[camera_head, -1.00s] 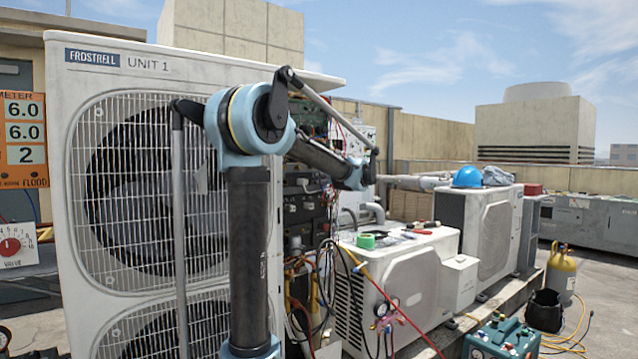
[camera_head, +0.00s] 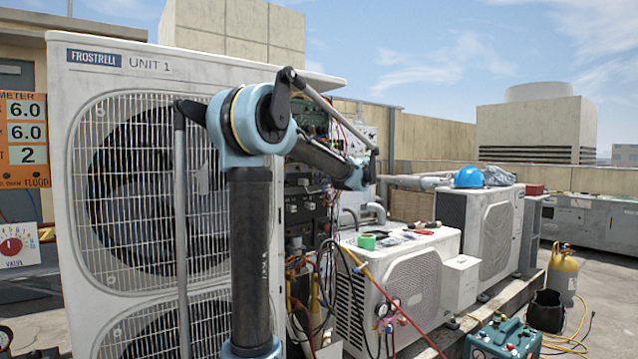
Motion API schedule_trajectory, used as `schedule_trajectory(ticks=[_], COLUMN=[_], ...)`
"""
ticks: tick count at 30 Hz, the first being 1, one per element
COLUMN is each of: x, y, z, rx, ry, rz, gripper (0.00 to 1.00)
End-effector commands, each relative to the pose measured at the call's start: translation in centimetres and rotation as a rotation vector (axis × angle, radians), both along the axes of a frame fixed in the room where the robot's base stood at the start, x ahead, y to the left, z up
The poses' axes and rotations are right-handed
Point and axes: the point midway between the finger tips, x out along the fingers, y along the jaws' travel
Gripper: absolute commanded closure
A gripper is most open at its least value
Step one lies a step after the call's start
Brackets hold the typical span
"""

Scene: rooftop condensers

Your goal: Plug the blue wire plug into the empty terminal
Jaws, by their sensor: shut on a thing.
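My arm rises in front of the large white condenser marked UNIT 1 (camera_head: 200,68) and bends right toward its open side. My light-blue wrist is beside the exposed electrical section (camera_head: 307,205). My gripper's fingers cannot be made out; they are hidden behind or beyond the wrist. I cannot make out the blue wire plug or the empty terminal. A green circuit board (camera_head: 313,122) shows partly behind my forearm, with thin red wires near it.
A lower white condenser (camera_head: 412,290) stands right of the open section, with a green tape roll (camera_head: 366,241) and tools on top. Hoses and gauges (camera_head: 388,310) hang in front. A blue hard hat (camera_head: 468,177) sits on a farther unit. A teal machine (camera_head: 503,338) stands at lower right.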

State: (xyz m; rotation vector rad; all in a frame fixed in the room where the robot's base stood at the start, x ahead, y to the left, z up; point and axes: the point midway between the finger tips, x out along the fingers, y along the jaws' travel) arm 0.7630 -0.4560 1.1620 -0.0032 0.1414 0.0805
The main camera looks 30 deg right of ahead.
Motion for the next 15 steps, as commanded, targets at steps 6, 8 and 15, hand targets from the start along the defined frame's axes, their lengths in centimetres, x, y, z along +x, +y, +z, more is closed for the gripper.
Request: schedule_trajectory(ticks=[6,8,15], x=[0.28,0.35,0.63], y=[0.03,0.04,0.06], z=[0.01,0.01,0.00], rx=[0.000,0.000,0.000], ry=[0.000,0.000,0.000], rz=[0.001,0.001,0.000], gripper=[1.00,1.00,1.00])
